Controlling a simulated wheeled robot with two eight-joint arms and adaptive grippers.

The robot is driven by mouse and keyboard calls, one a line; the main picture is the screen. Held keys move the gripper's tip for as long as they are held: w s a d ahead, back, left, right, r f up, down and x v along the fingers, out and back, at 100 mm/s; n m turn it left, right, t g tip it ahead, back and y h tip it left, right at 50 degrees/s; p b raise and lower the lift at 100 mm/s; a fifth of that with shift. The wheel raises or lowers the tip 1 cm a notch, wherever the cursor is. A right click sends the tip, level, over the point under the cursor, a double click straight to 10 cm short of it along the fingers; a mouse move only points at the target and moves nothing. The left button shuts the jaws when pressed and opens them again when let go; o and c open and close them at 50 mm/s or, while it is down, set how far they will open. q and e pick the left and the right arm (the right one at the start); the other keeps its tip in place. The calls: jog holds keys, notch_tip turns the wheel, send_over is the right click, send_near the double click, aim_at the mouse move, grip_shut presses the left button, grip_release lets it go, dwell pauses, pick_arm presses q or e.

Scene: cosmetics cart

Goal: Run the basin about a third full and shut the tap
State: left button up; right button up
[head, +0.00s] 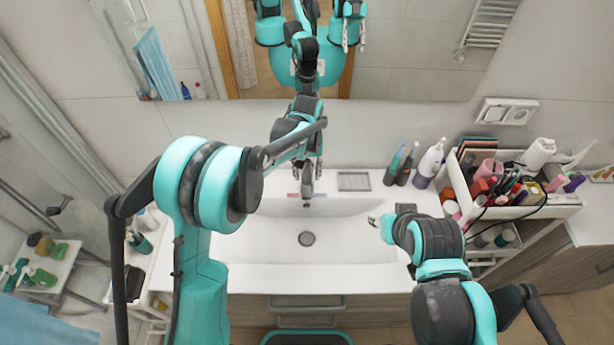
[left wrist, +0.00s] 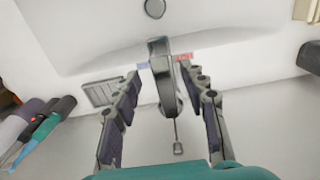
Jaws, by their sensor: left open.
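The white basin (head: 260,240) is set in the counter, with a dark round drain (head: 307,239) in its floor. I see no water in it and no stream from the tap. The chrome tap (left wrist: 160,68) has a red mark (left wrist: 184,57) and a blue mark (left wrist: 143,65) at its sides; a thin rod with a small knob (left wrist: 178,148) is behind it. My left gripper (head: 307,178) is open over the tap, its fingers on either side of it in the left wrist view; contact is unclear. My right gripper (head: 376,221) is over the basin's right side, its jaws too small to judge.
A soap dish (head: 354,181) lies right of the tap, with bottles and toothbrushes (head: 402,163) beyond. A cart (head: 560,199) full of cosmetics stands at the right. A mirror (head: 410,60) hangs behind. A stool with bottles (head: 50,262) is at the left.

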pick_arm(q)
jog(key=shift+f, duration=1.2)
jog(key=shift+c, duration=0.4)
grip_shut()
jog(key=shift+w+r+g+b, duration=0.2)
jog(key=shift+w+r+g, duration=0.25)
jog(key=shift+r+g, duration=0.5)
jog(key=shift+w+r+g+b, duration=0.15)
jog(key=shift+w+r+g, duration=0.4)
jog(key=shift+g, duration=0.6)
jog(key=shift+s+r, duration=0.1)
jog(key=shift+r, duration=0.05)
jog(key=shift+o, duration=0.4)
grip_release()
